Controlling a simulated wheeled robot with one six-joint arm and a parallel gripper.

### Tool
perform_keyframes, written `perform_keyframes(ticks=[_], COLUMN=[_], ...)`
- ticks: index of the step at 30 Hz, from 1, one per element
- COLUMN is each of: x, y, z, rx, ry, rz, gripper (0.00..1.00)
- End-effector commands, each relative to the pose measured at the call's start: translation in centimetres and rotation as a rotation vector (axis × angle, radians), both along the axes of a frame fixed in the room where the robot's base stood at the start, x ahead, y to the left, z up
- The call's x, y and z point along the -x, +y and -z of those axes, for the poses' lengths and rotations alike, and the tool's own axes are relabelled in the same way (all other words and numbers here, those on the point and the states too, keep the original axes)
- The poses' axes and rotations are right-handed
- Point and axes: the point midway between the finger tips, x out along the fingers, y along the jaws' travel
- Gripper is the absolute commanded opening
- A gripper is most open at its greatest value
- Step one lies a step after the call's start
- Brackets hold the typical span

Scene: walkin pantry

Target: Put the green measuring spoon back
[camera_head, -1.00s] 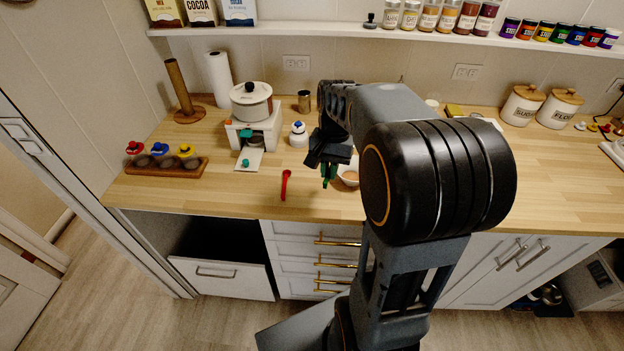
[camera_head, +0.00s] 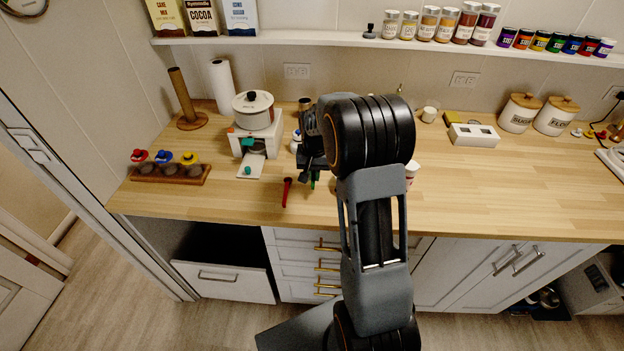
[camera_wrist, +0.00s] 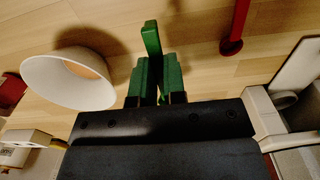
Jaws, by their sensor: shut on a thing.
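The green measuring spoon (camera_wrist: 151,36) shows in the wrist view as a green bar sticking out from between the jaws of my gripper (camera_wrist: 155,82). The jaws, with green finger pads, are shut on it above the counter. The rest of the spoon is hidden. In the head view my gripper (camera_head: 315,174) points down near the counter's front, right of a red spoon (camera_head: 287,192) lying there; the red spoon's handle also shows in the wrist view (camera_wrist: 237,22). A wooden rack (camera_head: 150,176) with red, blue and yellow pieces stands at the left.
A white bowl (camera_wrist: 65,82) is close beside my gripper in the wrist view. A white stove-like unit (camera_head: 262,142) bearing a pot (camera_head: 254,118) stands behind left. The counter (camera_head: 225,205) is bare between rack and red spoon.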

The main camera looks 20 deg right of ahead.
Motion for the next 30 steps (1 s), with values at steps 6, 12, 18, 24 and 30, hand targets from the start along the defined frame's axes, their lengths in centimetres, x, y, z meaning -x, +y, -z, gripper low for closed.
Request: perform_keyframes(ticks=[6, 12, 18, 24, 30], x=[-0.6, -1.0, -1.0, -1.0, -1.0], y=[0.0, 0.1, 0.0, 0.0, 0.0], z=[0.7, 2.6, 4.3, 4.3, 4.5], rx=[0.0, -0.001, 0.0, 0.0, 0.0], ry=[0.0, 0.004, -0.001, -0.001, -0.001], rz=[0.0, -0.001, 0.0, 0.0, 0.0], gripper=[0.0, 0.0, 0.0, 0.0, 0.19])
